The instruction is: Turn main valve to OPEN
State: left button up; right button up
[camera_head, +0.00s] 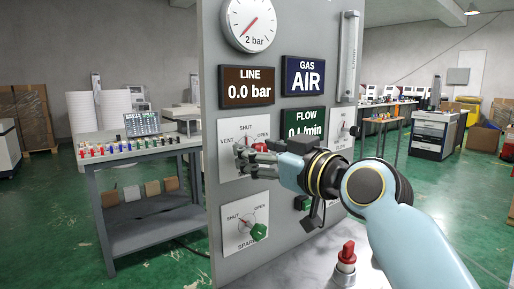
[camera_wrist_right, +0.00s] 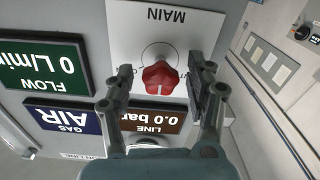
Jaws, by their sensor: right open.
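The main valve is a red lobed knob (camera_wrist_right: 160,76) on a white plate marked MAIN (camera_wrist_right: 215,25), upside down in the right wrist view. In the head view, its plate (camera_head: 228,132) carries VENT, SHUT and OPEN marks, and the knob is mostly hidden behind my fingers. My right gripper (camera_head: 242,155) is at this plate with its fingers apart. In the right wrist view, the open fingers (camera_wrist_right: 152,88) stand on either side of the red knob; I cannot tell whether they touch it. The knob's pointer direction is unclear. My left gripper is not in view.
A green SPARE knob (camera_head: 258,231) sits below on the same grey panel (camera_head: 290,15). A FLOW knob (camera_head: 344,127) is to the right. The LINE display (camera_head: 248,87) reads 0.0 bar. A red-topped fitting (camera_head: 346,255) stands on the ledge in front.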

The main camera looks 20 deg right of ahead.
jog(key=shift+w+a, duration=0.2)
jog(key=shift+w, duration=0.25)
jog(key=shift+c, duration=0.2)
grip_shut()
jog(key=shift+w+f, duration=0.1)
jog(key=shift+f, duration=0.05)
